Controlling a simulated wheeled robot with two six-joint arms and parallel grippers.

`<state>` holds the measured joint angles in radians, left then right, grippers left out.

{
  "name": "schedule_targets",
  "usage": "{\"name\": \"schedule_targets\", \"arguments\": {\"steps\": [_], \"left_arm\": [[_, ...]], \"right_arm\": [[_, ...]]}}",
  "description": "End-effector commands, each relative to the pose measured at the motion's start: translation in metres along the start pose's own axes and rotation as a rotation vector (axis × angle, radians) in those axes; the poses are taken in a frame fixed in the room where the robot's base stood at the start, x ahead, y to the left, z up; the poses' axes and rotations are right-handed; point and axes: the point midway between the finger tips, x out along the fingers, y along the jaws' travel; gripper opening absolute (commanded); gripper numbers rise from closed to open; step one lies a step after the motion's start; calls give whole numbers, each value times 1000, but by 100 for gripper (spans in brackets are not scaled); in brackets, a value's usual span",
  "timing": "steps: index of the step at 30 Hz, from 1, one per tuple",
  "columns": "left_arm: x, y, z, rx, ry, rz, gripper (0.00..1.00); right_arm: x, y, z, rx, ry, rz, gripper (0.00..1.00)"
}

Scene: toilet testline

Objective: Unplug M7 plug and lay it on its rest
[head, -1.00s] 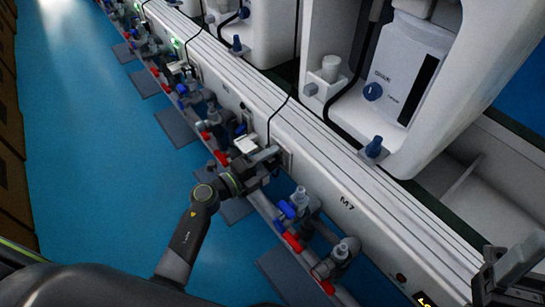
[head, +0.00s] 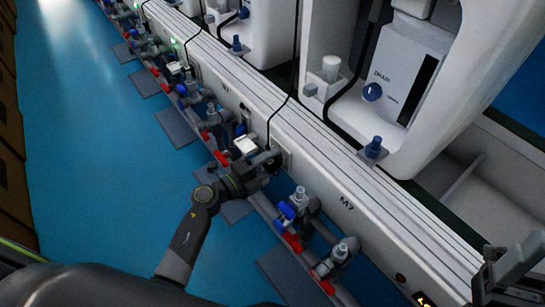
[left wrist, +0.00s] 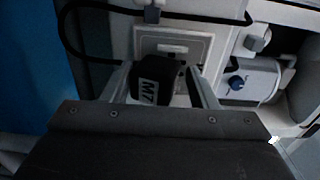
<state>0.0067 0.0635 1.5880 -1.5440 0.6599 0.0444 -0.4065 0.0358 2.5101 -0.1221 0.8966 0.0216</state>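The M7 plug (left wrist: 152,84) is a black block with a white M7 label. In the left wrist view it sits tilted between the fingers of my left gripper (left wrist: 160,82), in front of a pale socket plate (left wrist: 150,47). The fingers stand apart on both sides, with a pale gap at the plug's lower right. In the head view my left gripper (head: 272,160) is at the white rail's socket plate (head: 286,157) and hides most of the plug. I cannot make out the plug's rest. My right gripper (head: 508,265) is at the lower right, its fingers unclear.
A black cord (head: 281,108) hangs over the white rail (head: 330,180) to the left gripper. Valves with blue and red handles (head: 290,212) line the rail's front. The blue floor (head: 110,190) is clear at left.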

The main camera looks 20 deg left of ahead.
Motion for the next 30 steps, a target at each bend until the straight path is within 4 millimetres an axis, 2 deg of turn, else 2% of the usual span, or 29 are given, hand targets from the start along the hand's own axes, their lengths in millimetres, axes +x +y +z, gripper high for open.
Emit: {"name": "schedule_targets", "arguments": {"steps": [1, 9, 13, 15, 30], "left_arm": [[2, -2, 0, 0, 1, -5, 46], [2, -4, 0, 2, 1, -9, 10], [2, -5, 0, 2, 1, -11, 8], [-1, -6, 0, 3, 1, -11, 0], [-22, -3, 0, 1, 0, -5, 0]], "right_arm": [[0, 0, 0, 0, 0, 0, 73], [0, 0, 0, 0, 1, 0, 73], [1, 0, 0, 0, 1, 0, 73], [1, 0, 0, 0, 1, 0, 73], [5, 1, 0, 0, 1, 1, 73]]}}
